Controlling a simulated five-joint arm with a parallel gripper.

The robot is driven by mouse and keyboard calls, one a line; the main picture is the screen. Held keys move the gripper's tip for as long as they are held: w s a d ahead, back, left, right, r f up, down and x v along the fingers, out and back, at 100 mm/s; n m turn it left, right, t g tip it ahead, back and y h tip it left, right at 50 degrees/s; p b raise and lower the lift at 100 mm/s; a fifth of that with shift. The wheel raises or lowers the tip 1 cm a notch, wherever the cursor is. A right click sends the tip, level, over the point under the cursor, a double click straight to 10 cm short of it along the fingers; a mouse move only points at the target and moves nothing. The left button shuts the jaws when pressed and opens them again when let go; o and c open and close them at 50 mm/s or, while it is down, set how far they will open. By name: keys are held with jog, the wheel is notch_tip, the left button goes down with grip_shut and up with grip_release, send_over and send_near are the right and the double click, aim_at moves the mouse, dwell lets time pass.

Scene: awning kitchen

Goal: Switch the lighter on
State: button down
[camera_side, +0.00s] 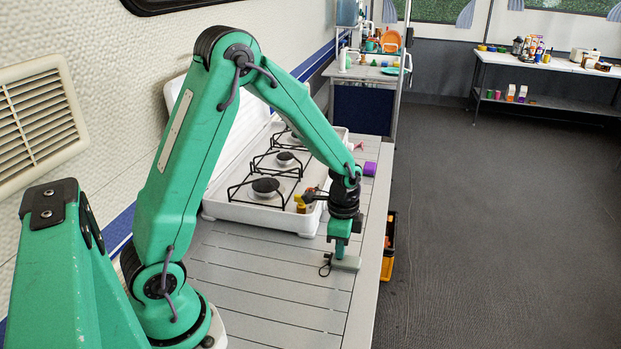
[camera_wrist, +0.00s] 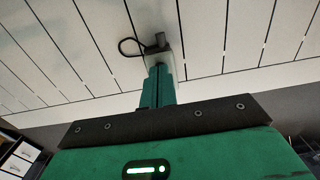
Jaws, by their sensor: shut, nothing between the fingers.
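A small pale grey block (camera_side: 346,263), which looks like the lighter, lies on the slatted table near its right edge. It has a thin black loop at its left end in the side view. In the wrist view the grey block (camera_wrist: 165,57) shows a dark upright stub on top and the black loop to the left. My gripper (camera_side: 340,254) points down onto the block. Its fingers (camera_wrist: 160,72) are together, with nothing held between them. The tips are at or just above the block; I cannot tell whether they touch it.
A white stove (camera_side: 262,213) with black grates stands behind the gripper. Small yellow and black items (camera_side: 302,204) sit at its front corner. A yellow and black crate (camera_side: 388,262) stands beside the table. The slatted table (camera_side: 262,290) is clear in front.

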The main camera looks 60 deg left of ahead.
jog(key=shift+f, duration=0.1)
jog(key=shift+s+f, duration=0.1)
jog(key=shift+f, duration=0.8)
jog(key=shift+r, duration=0.15)
notch_tip(320, 180, up, 15)
jog(key=shift+w, duration=0.2)
dwell(1.5)
